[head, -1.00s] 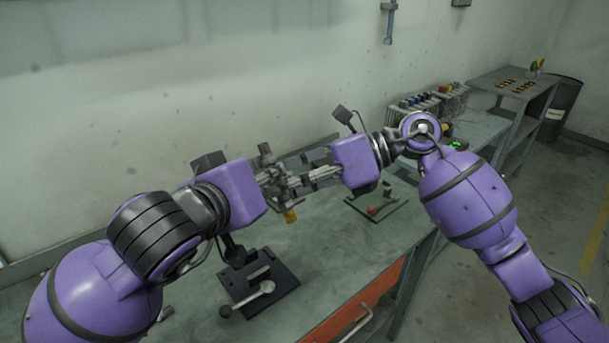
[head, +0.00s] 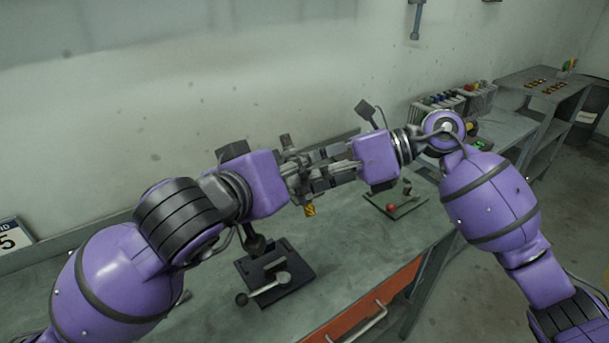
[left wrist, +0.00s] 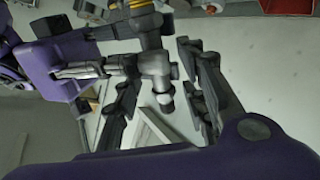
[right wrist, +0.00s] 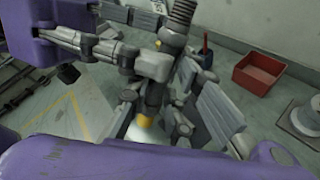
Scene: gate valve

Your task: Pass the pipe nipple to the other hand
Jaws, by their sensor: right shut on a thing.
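The pipe nipple (head: 310,210) is upright but tilted between my two grippers above the bench, with a yellow, dark-banded lower end. Its middle is largely hidden by fingers. A grey threaded end (right wrist: 183,14) shows at the top of the right wrist view. My right gripper (head: 322,174) is shut on the nipple, coming from the right. My left gripper (head: 298,178) comes from the left and meets it closely. In the left wrist view its fingers (left wrist: 160,92) stand apart, on either side of the nipple and right fingertips. Contact with the nipple cannot be told.
Below on the grey bench (head: 215,315) stands a black fixture (head: 275,272) with a lever. An orange drawer (head: 370,300) is in the bench front.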

